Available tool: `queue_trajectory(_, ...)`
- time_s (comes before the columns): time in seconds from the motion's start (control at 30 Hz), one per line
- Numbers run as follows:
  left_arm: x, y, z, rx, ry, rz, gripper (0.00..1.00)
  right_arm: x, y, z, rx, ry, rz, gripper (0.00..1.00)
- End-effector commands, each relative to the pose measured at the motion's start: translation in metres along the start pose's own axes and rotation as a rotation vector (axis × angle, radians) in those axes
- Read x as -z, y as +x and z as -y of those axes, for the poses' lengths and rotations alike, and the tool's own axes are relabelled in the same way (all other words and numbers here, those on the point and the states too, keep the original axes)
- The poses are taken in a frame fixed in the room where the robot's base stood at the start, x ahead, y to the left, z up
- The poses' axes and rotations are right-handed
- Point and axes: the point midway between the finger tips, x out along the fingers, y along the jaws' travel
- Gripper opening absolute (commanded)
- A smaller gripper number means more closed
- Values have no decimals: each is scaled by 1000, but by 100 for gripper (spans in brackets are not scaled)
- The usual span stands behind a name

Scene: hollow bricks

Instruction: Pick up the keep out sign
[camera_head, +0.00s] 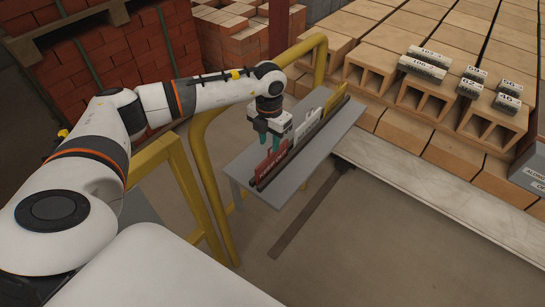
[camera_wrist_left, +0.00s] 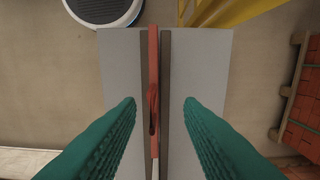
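A red sign (camera_head: 271,166) with small white lettering stands upright in a dark slotted rack (camera_head: 303,146) on a small grey table (camera_head: 243,167). The lettering is too small to read, so I cannot tell whether it is the keep out sign. In the left wrist view the red sign (camera_wrist_left: 153,70) shows edge-on as a narrow strip. My left gripper (camera_head: 268,139) is above the table, close to the red sign. Its green fingers (camera_wrist_left: 160,103) are open, one on each side of the strip, with gaps on both sides. My right gripper is not in view.
White signs (camera_head: 307,121) and a yellow sign (camera_head: 335,98) stand behind the red one in the rack. A yellow rail (camera_head: 205,165) runs beside the table. Hollow bricks (camera_head: 427,97) with number blocks (camera_head: 426,56) lie right; red bricks (camera_head: 117,57) are stacked left.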

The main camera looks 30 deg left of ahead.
Motion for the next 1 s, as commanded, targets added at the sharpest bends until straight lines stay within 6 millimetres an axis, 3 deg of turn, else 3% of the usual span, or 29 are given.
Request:
queue_trajectory(0.23, 0, 18, -4, -1, 2, 2, 34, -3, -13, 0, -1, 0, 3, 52)
queue_trajectory(0.5, 2, 55, -8, -2, 1, 0, 34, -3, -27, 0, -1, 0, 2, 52)
queue_trajectory(0.77, 2, 60, -8, -1, 2, -2, 34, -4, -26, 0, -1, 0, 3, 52)
queue_trajectory(1.0, 2, 60, -8, -2, 2, -2, 0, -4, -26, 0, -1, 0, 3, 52)
